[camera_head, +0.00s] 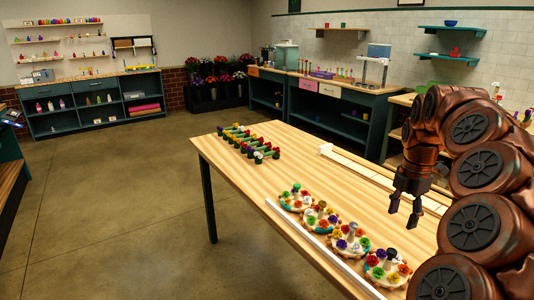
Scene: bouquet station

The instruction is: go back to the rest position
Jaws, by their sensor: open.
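My gripper (403,219) hangs from my copper-coloured arm at the right of the head view, fingers pointing down. Its two dark fingertips are apart and nothing shows between them. It appears over the right part of the wooden table (285,165), near the row of round flower-filled holders. The exact height above the table cannot be told from this one view. My folded arm hides the table's right end.
Several round holders with colourful flowers (350,242) line the table's front edge beside a white strip (318,246). A green rack (248,143) stands at the far left. A long pale tray (375,177) lies along the back. The floor (110,190) at left is clear.

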